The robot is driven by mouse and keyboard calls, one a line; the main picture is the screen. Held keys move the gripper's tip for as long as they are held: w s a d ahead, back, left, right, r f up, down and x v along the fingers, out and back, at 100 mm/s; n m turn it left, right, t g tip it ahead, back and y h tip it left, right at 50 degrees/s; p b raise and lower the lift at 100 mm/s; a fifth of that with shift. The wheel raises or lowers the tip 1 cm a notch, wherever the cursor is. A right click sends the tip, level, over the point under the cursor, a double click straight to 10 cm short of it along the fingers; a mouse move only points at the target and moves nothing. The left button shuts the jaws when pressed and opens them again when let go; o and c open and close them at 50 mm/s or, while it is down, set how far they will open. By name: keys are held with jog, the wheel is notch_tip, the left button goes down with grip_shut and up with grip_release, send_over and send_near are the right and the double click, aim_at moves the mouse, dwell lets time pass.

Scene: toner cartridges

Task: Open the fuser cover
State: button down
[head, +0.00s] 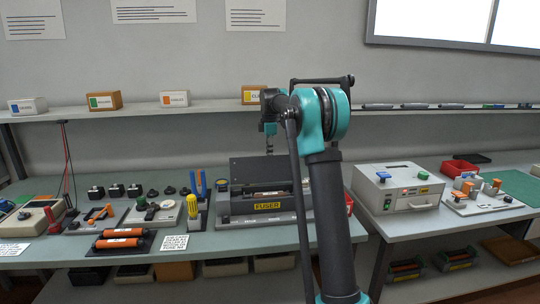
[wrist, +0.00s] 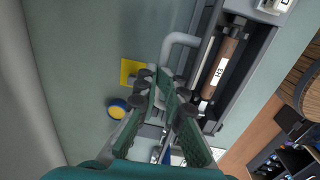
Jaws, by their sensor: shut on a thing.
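The fuser unit is a dark grey box with a yellow FUSER label (head: 267,206) on its front, on the left bench. Its dark cover (head: 250,170) stands raised at the back in the head view. A roller with a white label (wrist: 221,69) shows in the uncovered opening in the wrist view. A grey bent bar handle (wrist: 179,40) sticks out beside the opening. My gripper (wrist: 166,82) is shut on this handle, its fingertips at the bar's near end. In the head view my gripper (head: 269,145) is just above the cover's top edge; the exact contact is too small to see.
Screwdrivers with blue and orange handles (head: 197,183) stand left of the fuser unit. Orange rollers (head: 121,237) lie on a dark tray farther left. A grey box (head: 398,188) stands on the right bench. A shelf (head: 210,108) runs along the wall behind.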

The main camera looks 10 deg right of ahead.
jog(key=shift+w+f, duration=0.3)
jog(key=shift+f, duration=0.25)
jog(key=c, duration=1.9)
grip_release()
jog(key=o, duration=0.3)
jog(key=shift+w+f, duration=0.2)
jog(key=shift+w, duration=0.05)
jog(key=shift+r, duration=0.1)
notch_tip(320, 180, up, 12)
jog(key=shift+s, duration=0.4)
